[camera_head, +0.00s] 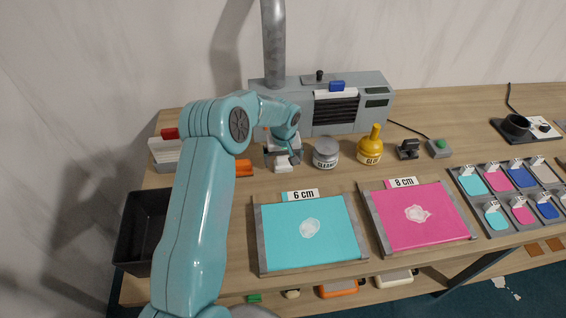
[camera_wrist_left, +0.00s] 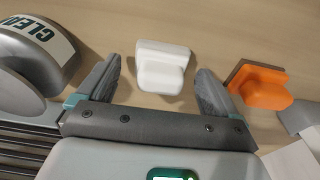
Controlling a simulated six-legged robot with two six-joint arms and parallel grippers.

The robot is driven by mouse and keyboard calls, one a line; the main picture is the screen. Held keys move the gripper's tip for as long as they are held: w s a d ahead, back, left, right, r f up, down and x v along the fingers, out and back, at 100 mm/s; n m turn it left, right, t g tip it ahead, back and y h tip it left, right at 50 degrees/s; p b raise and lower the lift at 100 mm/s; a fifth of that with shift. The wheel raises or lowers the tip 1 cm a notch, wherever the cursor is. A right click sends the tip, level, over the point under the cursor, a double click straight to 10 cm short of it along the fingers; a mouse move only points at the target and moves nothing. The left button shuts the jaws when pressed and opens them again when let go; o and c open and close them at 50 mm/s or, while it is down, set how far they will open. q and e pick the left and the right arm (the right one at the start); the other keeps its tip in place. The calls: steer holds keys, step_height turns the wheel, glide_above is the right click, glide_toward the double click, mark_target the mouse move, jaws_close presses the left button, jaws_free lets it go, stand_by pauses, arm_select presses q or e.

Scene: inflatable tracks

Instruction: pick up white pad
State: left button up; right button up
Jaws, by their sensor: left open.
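The white pad (camera_wrist_left: 163,66) lies on the wooden table, a small white block with a raised part. In the left wrist view it sits between and just beyond the fingertips of my left gripper (camera_wrist_left: 157,82), which is open and empty. In the head view the white pad (camera_head: 284,168) shows just below my left gripper (camera_head: 284,158), partly hidden by it. My right gripper is not in view.
An orange block (camera_wrist_left: 263,86) lies to the pad's right in the left wrist view. The grey cleaner jar (camera_head: 326,153) stands close on its other side. A yellow glue bottle (camera_head: 370,146), a grey machine (camera_head: 345,105) and a cyan panel (camera_head: 285,240) are nearby.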

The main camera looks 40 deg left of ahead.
mark_target(283, 158)
arm_select(q)
steer(key=shift+r, duration=0.15)
steer(key=c, duration=1.2)
steer(key=shift+o, duration=0.2)
step_height(283, 158, up, 20)
steer(key=b, duration=0.2)
